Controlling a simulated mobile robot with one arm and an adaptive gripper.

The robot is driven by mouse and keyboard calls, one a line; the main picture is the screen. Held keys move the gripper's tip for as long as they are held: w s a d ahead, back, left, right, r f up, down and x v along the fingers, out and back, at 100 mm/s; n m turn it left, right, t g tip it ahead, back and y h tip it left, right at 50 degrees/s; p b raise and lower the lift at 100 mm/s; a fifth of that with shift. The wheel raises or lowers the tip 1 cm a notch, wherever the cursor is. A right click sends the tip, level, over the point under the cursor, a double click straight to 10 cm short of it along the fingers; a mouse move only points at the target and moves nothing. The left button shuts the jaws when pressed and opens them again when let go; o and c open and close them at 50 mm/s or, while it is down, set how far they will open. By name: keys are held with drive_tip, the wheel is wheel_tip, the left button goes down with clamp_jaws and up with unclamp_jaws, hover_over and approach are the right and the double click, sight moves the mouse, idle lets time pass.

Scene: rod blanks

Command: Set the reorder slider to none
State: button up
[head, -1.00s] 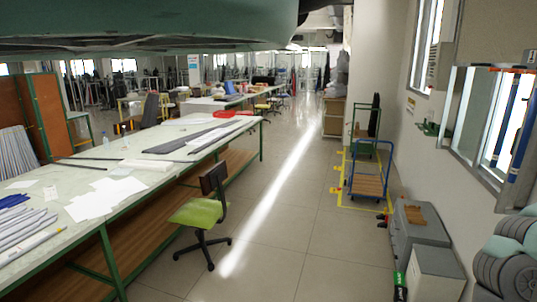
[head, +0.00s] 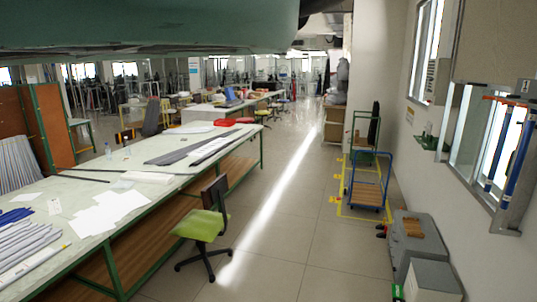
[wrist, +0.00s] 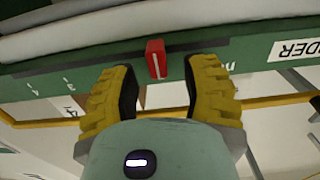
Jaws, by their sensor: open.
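In the wrist view a small red slider knob (wrist: 156,60) with a white line on it sits on a dark slot in a green rail (wrist: 255,55). The slot runs on to both sides of the knob. My gripper (wrist: 160,85), with two yellow ridged fingers, is open. One finger stands on each side of the knob, with clear gaps; I cannot tell whether the knob lies deep between the tips. White marks and digits show on the rail left of the knob. A white label (wrist: 294,50) at right reads partly "DER". The word none is not readable. The slider is not recognisable in the head view.
Pale rolls or rods (wrist: 120,20) lie just beyond the rail. In the head view a long worktable (head: 75,205) with papers stands left, a green chair (head: 202,225) beside it. A blue trolley (head: 367,185) and grey boxes (head: 418,240) stand right. The aisle between is clear.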

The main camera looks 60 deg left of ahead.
drive_tip(key=shift+p+x, duration=0.3)
drive_tip(key=shift+x, duration=0.5)
drive_tip(key=shift+c, duration=0.2)
clamp_jaws()
